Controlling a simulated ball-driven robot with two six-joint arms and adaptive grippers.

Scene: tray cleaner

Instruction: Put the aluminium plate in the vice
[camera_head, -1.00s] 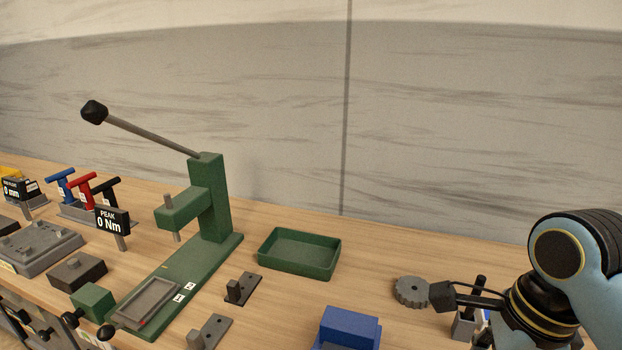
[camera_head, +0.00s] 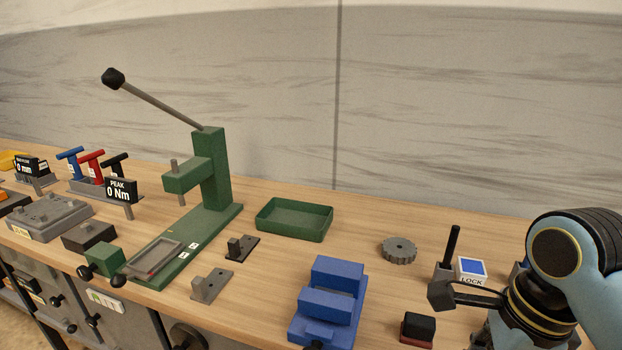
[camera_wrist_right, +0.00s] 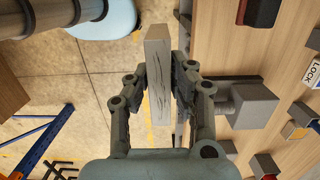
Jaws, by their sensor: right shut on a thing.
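The aluminium plate (camera_wrist_right: 158,92) is a pale grey slab with thin dark streaks. In the right wrist view my right gripper (camera_wrist_right: 162,76) is shut on it, one finger on each side, and the plate extends beyond the fingertips. The floor shows behind the plate. The blue vice (camera_head: 325,312) stands on the bench near its front edge in the head view, with a gap between its two upright blocks and no plate in it. My right arm is at the right of that view; its fingertips and the plate are not visible there. My left gripper is not in view.
A green press (camera_head: 215,185) with a long lever stands left of the vice, with a green tray (camera_head: 295,219) behind the vice. A grey gear (camera_head: 399,249), a LOCK block (camera_head: 471,271) and a dark red-based block (camera_head: 417,329) lie to the right. Bench between vice and gear is clear.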

